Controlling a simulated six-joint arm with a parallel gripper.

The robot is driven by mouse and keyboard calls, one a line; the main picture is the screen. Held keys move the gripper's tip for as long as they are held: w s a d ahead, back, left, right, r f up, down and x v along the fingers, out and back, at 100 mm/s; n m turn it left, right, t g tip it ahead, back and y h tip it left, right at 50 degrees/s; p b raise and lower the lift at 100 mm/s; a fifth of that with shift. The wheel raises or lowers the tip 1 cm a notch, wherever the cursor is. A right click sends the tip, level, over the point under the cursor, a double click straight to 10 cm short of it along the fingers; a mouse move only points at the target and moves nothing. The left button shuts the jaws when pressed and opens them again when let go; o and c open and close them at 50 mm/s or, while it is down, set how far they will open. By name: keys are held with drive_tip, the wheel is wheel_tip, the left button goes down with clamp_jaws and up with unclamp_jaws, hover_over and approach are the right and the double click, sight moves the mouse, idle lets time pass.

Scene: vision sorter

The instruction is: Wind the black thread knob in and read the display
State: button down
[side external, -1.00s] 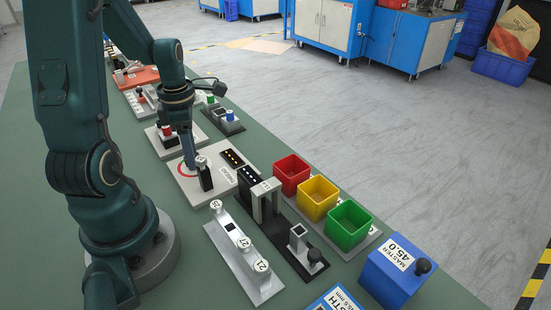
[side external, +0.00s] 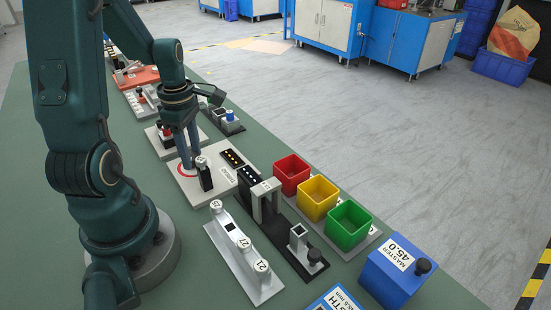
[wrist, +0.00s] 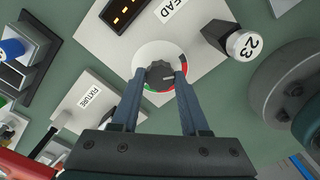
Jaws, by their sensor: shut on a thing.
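The black thread knob (wrist: 160,73) sits on a white dial with a red and green ring, on a pale plate (wrist: 100,35). My gripper (wrist: 160,76) is shut on the knob, one blue-grey finger on each side. In the side view my gripper (side external: 191,165) points down at the plate and hides the knob. The black display (wrist: 127,12) on the same plate shows a row of orange marks, cut off by the top edge in the wrist view. In the side view the display (side external: 231,158) is too small to read.
A black post with a white cap marked 23 (wrist: 243,44) stands close to the right of the knob. A fixture plate (wrist: 90,108) is to its left. Red (side external: 291,173), yellow (side external: 317,197) and green bins (side external: 348,225) stand farther along the bench.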

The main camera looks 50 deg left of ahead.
drive_tip(key=m, duration=0.4)
drive_tip(key=shift+m, duration=0.4)
drive_tip(key=m, duration=0.4)
drive_tip(key=shift+m, duration=0.3)
drive_tip(key=m, duration=1.4)
drive_tip(key=shift+m, duration=2.7)
drive_tip(key=shift+c, duration=2)
unclamp_jaws()
